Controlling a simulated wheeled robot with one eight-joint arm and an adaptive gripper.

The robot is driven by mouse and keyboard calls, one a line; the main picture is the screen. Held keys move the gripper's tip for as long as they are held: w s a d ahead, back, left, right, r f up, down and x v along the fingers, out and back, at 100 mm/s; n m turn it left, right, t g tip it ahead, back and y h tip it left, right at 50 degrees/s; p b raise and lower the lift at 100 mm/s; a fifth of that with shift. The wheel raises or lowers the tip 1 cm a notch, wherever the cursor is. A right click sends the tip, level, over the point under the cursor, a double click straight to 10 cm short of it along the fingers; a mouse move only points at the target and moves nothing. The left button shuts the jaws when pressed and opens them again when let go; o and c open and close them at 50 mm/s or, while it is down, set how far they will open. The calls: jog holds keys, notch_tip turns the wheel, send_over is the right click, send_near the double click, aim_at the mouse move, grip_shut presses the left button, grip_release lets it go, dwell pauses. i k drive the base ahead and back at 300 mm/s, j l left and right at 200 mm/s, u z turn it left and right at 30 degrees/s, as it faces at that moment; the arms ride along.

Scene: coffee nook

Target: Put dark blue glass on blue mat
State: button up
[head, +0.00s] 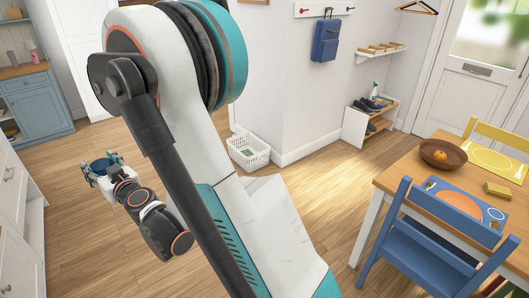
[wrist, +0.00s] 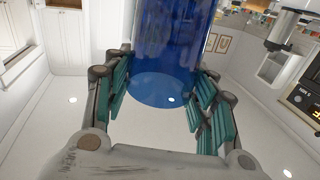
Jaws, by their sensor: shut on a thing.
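My gripper (head: 104,168) is at the left of the head view, out over the open floor. In the wrist view, its teal finger pads (wrist: 161,100) sit on both sides of the dark blue glass (wrist: 165,45) and are shut on it. The glass is see-through, and its top end is cut off by the wrist frame. In the head view the glass (head: 101,163) shows small between the fingers. The blue mat (head: 441,188) lies on the wooden table at the right, far from my gripper. An orange plate (head: 460,203) lies on it.
A brown bowl (head: 441,153), a yellow mat (head: 484,157) and a yellow block-like thing (head: 498,191) are on the table. A blue chair (head: 425,240) stands at its near side. A white basket (head: 248,152) is by the wall. Bare floor lies between.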

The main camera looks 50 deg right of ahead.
aim_at(495, 213)
jog(key=k+l+z, duration=0.1)
jog(key=z, duration=0.4)
jog(key=k+l+z, duration=0.15)
jog(key=z, duration=0.3)
jog(key=k+l+z, duration=0.1)
jog(key=z, duration=0.4)
jog(key=l+z, duration=0.35)
jog(key=z, duration=0.15)
jog(key=l+z, duration=0.3)
jog(key=l, duration=0.55)
jog(key=l+z, duration=0.25)
jog(key=l, duration=0.65)
jog(key=l+z, duration=0.3)
jog(key=l, duration=0.55)
jog(key=i, duration=0.05)
